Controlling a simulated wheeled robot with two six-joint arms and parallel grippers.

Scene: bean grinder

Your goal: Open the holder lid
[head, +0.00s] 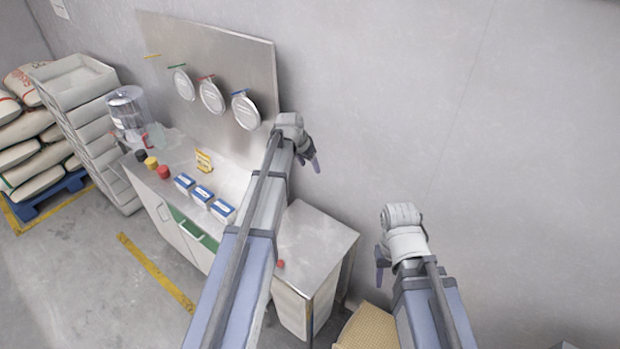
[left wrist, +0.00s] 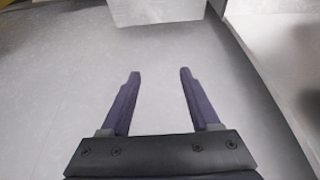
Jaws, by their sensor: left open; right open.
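I cannot tell for sure which thing is the holder lid. A machine with a clear container (head: 128,108) stands at the far left end of the metal counter (head: 312,238). Three round pale discs (head: 211,96) hang on the metal back panel (head: 222,60). My left gripper (head: 308,162) is to the right of the panel, in front of the wall and far from the machine. In the left wrist view its two fingers (left wrist: 158,98) are apart with nothing between them. My right gripper (head: 381,266) is at the lower right, open and away from the counter.
Red, yellow and black-capped jars (head: 163,172) and several blue and white boxes (head: 203,195) line the counter's front. Stacked crates (head: 75,76) and sacks on a blue pallet (head: 48,192) stand at left. A cardboard box (head: 368,328) is below my right arm. Floor at lower left is clear.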

